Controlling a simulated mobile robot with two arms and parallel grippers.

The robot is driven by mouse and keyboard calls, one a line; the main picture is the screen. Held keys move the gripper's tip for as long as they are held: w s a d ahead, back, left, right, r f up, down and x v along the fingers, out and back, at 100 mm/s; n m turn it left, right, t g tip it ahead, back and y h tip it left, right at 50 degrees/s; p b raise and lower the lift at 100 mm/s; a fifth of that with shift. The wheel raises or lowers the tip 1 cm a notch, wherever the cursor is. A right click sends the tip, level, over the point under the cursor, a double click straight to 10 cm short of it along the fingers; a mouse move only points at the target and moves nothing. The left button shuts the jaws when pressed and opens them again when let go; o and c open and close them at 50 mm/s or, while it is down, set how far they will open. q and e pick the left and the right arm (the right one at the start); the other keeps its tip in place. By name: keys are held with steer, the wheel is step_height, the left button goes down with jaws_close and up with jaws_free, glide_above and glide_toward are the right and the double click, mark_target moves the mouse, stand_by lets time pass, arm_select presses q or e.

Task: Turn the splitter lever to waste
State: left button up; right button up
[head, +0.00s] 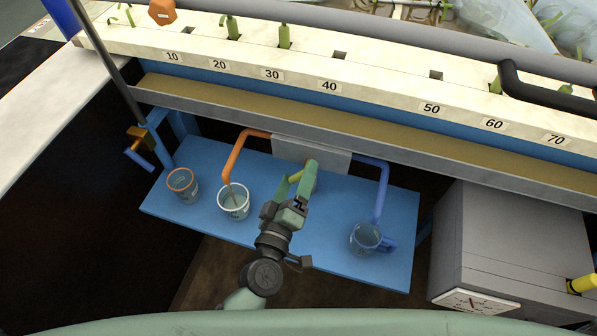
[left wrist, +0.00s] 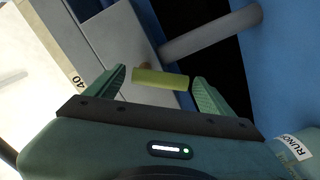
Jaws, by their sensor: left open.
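The splitter is a pale grey box (head: 325,156) under the flume, with an orange pipe (head: 238,150) leaving on the left and a blue pipe (head: 382,185) on the right. Its short yellow-green lever (head: 296,176) is at the front of the box, partly hidden by my left gripper (head: 296,182). In the left wrist view the lever (left wrist: 160,78) lies crosswise between the two fingers of my left gripper (left wrist: 158,84), with gaps at both ends; the fingers are open. The orange pipe's end is over a clear cup (head: 234,212). My right gripper is not in view.
A blue shelf (head: 325,255) holds the clear cup, an orange-rimmed cup (head: 183,190) at left and a blue mug (head: 365,240) under the blue pipe. A grey cabinet (head: 510,240) stands at right. The numbered flume edge (head: 380,82) runs above.

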arm_select(q)
steer(key=shift+w+d, duration=0.2)
steer(key=shift+w, duration=0.35)
steer(key=shift+c, duration=0.3)
steer(key=c, duration=1.3)
